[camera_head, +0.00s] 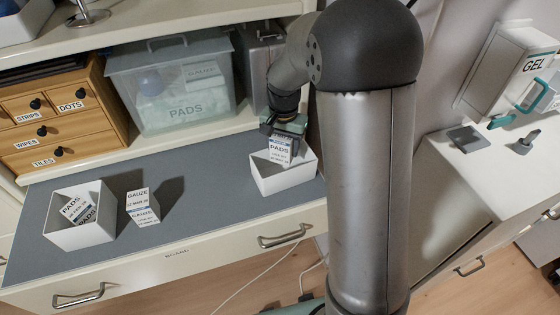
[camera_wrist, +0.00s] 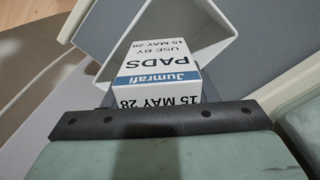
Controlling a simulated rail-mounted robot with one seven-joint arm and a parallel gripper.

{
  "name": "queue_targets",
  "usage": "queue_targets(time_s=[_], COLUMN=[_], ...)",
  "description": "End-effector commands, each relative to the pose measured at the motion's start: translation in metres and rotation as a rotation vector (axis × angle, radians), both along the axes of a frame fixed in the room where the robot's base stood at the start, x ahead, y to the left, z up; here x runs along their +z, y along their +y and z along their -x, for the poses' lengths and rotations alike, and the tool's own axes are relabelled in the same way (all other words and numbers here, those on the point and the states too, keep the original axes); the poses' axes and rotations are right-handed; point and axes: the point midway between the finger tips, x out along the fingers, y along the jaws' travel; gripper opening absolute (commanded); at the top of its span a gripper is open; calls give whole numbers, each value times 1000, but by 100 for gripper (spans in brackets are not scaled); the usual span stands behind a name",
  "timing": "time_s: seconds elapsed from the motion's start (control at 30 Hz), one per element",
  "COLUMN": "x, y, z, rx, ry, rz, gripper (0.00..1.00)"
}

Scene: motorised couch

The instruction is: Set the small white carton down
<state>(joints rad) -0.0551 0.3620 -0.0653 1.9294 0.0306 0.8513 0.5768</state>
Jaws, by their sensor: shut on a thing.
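The small white carton (camera_head: 280,152) is printed PADS with a blue band and a date. My gripper (camera_head: 284,129) is shut on its upper end and holds it upright over the white open box (camera_head: 270,184) at the right of the grey counter. The carton's lower part appears to be within the box opening; whether it touches the floor of the box is hidden. In the wrist view the carton (camera_wrist: 158,70) sticks out past the dark jaw edge (camera_wrist: 150,120), with the white box (camera_wrist: 95,35) around and behind it.
A second white box (camera_head: 80,232) at the left holds PADS cartons. A GAUZE carton (camera_head: 142,206) stands beside it. A clear PADS bin (camera_head: 172,90) and wooden drawers (camera_head: 62,120) stand behind. The middle of the grey counter (camera_head: 205,190) is free.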

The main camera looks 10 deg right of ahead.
Motion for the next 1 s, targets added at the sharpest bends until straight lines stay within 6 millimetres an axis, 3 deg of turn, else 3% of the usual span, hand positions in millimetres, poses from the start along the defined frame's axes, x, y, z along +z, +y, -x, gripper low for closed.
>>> queue_targets(time_s=[0.1,0.53,0.97,1.0], x=[-23,-70,-81,-79], y=[0,0,0,0], z=[1,1,0,0], rx=[0,0,1,1], ry=[4,3,0,0], rz=[0,-1,0,0], gripper=[30,30,30,61])
